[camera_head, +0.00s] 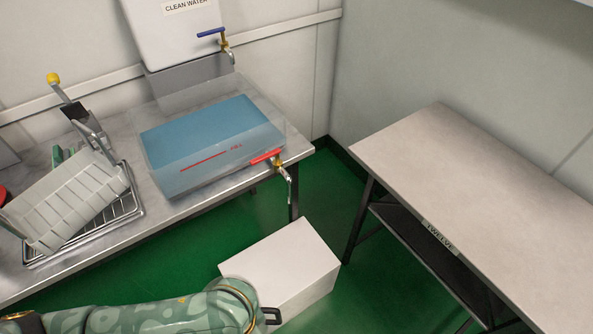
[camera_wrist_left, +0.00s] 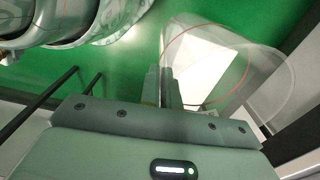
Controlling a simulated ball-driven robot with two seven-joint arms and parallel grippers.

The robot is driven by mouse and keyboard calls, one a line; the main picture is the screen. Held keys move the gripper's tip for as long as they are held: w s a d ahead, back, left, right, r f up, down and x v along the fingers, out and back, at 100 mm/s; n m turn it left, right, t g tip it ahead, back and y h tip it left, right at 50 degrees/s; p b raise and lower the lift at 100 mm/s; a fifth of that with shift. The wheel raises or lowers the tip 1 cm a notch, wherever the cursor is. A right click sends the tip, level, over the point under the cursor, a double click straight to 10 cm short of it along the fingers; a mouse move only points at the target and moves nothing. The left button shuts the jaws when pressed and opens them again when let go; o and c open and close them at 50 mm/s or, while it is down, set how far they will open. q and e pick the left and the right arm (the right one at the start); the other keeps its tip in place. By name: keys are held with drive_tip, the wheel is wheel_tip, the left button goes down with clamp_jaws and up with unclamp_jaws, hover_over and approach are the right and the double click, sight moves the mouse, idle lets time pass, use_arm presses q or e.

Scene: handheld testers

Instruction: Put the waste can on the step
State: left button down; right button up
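The waste can (camera_wrist_left: 274,84) is a clear, see-through container with a thin red line around it, on the right in the left wrist view. My left gripper (camera_wrist_left: 162,82) has its fingers close together at the can's near wall and appears shut on it. The step seems to be the white block (camera_head: 282,268) on the green floor in the head view. A white surface shows through the can in the wrist view. My left arm comes in at the bottom left of the head view; its fingertips and the can are not clearly visible there. My right gripper is not in view.
A metal bench (camera_head: 170,215) on the left holds a blue-filled clear basin (camera_head: 215,140) with a red-handled tap, and a dish rack (camera_head: 75,205). A grey table (camera_head: 470,190) with a dark lower shelf stands right. Green floor lies around the block.

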use_arm(q)
drive_tip(key=w+a+r+n+p, duration=0.1)
drive_tip(key=w+a+r+n, duration=0.2)
drive_tip(key=r, duration=0.6)
drive_tip(key=w+a+r+n, duration=0.3)
drive_tip(key=r+n, duration=0.1)
drive_tip(key=r, duration=0.5)
drive_tip(key=w+a+r+n+p, duration=0.1)
drive_tip(key=w+a+r+n, duration=0.2)
drive_tip(key=r, duration=0.7)
drive_tip(key=shift+w+a+n+p, duration=0.3)
drive_tip(key=shift+w+a, duration=0.05)
drive_tip(key=shift+a, duration=0.2)
drive_tip(key=shift+w, duration=0.1)
